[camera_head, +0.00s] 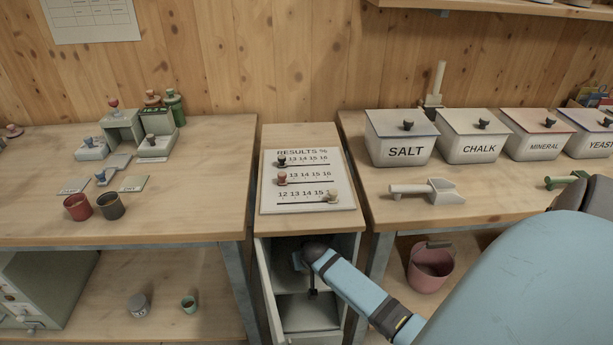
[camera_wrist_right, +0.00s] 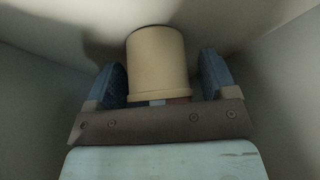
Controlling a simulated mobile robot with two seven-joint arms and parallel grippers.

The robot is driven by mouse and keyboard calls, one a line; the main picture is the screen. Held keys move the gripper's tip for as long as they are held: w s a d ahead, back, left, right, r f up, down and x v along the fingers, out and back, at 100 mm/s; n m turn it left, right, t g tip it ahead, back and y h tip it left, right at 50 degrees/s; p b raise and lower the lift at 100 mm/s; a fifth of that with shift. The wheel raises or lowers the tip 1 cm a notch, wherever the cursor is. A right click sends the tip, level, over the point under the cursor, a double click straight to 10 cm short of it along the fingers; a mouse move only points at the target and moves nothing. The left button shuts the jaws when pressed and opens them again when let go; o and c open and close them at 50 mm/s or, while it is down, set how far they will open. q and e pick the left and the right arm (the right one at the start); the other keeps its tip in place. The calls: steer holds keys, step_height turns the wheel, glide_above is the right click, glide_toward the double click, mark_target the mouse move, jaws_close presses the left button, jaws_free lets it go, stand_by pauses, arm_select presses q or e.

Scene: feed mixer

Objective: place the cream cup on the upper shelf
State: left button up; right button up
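The cream cup (camera_wrist_right: 158,62) shows in the right wrist view, inside a grey-walled space, with its wider rim toward my gripper. My right gripper (camera_wrist_right: 162,75) has its two blue fingers spread on either side of the cup. The left finger looks very close to the cup, and a narrow gap shows at the right finger. In the head view my right arm reaches into the open cabinet (camera_head: 308,318) below the results board, and the cup is hidden there. A wooden shelf (camera_head: 480,8) runs along the wall at the upper right. My left gripper is out of view.
The cabinet door (camera_head: 268,290) stands open on the left. The results board (camera_head: 306,181) lies on top. Labelled bins such as SALT (camera_head: 402,146) and a scoop (camera_head: 425,190) stand on the right bench. A pink bucket (camera_head: 430,267) is below it.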

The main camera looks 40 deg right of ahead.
steer(key=p+v, duration=0.1)
steer(key=v, duration=0.5)
steer(key=shift+s+a+f+p, duration=0.1)
steer(key=shift+s+f+p, duration=0.05)
steer(key=shift+s+p, duration=0.15)
steer(key=s+a+p, duration=0.1)
steer(key=s+a, duration=0.4)
steer(key=s, duration=0.4)
steer(key=shift+s, duration=0.2)
steer(key=shift+a+f, duration=0.15)
